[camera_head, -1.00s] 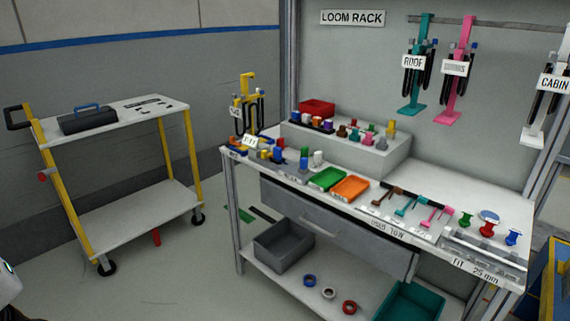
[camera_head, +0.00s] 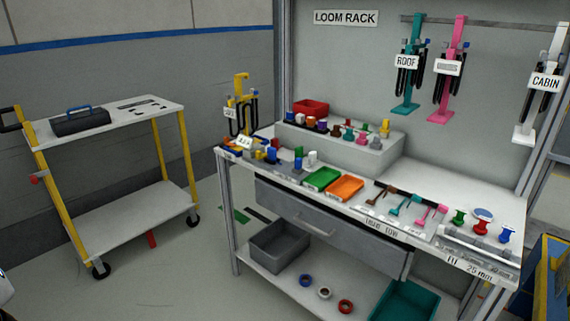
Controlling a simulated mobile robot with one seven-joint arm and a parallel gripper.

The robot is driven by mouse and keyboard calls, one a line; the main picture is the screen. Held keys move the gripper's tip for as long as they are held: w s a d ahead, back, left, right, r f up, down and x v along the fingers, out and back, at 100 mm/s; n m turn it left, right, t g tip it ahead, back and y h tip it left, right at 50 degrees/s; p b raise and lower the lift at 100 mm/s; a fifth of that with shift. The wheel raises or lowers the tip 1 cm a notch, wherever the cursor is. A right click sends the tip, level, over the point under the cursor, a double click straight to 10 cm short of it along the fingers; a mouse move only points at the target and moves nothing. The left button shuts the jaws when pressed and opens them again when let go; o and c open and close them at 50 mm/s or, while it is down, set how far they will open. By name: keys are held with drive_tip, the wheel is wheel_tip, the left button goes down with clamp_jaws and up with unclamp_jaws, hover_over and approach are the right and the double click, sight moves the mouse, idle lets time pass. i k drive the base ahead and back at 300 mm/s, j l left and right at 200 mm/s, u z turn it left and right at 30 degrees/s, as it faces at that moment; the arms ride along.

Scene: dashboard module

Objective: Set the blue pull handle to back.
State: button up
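A blue knob-shaped piece (camera_head: 505,234) stands at the right end of the workbench, and it may be the blue pull handle. A red knob (camera_head: 481,228) and a green knob (camera_head: 459,217) stand in a row to its left. Its front or back setting is too small to tell. Other blue pieces (camera_head: 271,155) stand at the bench's left end. My gripper is not in view.
The workbench (camera_head: 425,172) carries a green tray (camera_head: 321,179), an orange tray (camera_head: 346,188) and small levers. Loom stands hang above. A grey bin (camera_head: 279,245) sits on the lower shelf. A yellow-legged trolley (camera_head: 130,207) stands left, with free floor between.

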sight(297, 169)
drive_tip(key=i+j+z, duration=0.1)
drive_tip(key=i, duration=0.55)
drive_tip(key=i+j+z, duration=0.1)
drive_tip(key=i, duration=0.5)
